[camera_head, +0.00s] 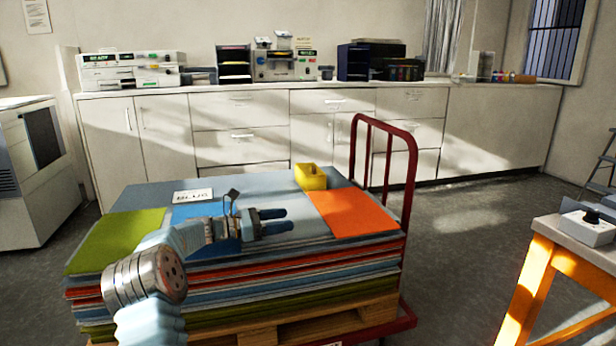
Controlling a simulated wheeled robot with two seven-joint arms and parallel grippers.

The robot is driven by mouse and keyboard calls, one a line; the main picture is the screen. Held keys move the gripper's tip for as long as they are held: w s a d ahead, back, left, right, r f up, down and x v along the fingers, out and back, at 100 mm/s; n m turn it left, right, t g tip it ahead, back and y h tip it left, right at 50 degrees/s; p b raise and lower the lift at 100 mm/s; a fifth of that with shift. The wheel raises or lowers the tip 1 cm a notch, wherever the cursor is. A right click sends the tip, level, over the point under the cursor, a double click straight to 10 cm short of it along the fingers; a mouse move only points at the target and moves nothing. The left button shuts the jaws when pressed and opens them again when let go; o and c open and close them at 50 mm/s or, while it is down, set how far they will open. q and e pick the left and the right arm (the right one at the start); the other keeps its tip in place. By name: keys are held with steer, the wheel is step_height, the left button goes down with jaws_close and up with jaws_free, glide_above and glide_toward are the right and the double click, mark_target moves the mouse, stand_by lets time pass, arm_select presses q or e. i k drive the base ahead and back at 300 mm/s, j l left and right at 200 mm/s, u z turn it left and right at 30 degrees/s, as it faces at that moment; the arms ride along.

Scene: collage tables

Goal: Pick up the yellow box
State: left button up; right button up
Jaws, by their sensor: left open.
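The yellow box (310,177) is small and open-topped. It stands upright at the far right part of a stack of coloured sheets (140,196), next to an orange sheet. My left gripper (287,222) reaches in from the left over the middle of the stack, its fingers pointing right. It is open, with nothing seen between the fingers. It is nearer to me than the yellow box and apart from it. My right gripper does not show.
The stack lies on a wooden pallet (290,330) on a cart with a red handle (414,170) at its right. A white card (193,195) lies on the sheets. An orange-legged table (540,270) stands at right. White cabinets (240,145) line the back wall. Floor is clear between.

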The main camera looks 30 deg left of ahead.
mark_target(308, 185)
steer(key=i+j, duration=0.5)
steer(key=j, duration=0.15)
steer(key=i+j, duration=0.45)
steer(key=j, duration=0.15)
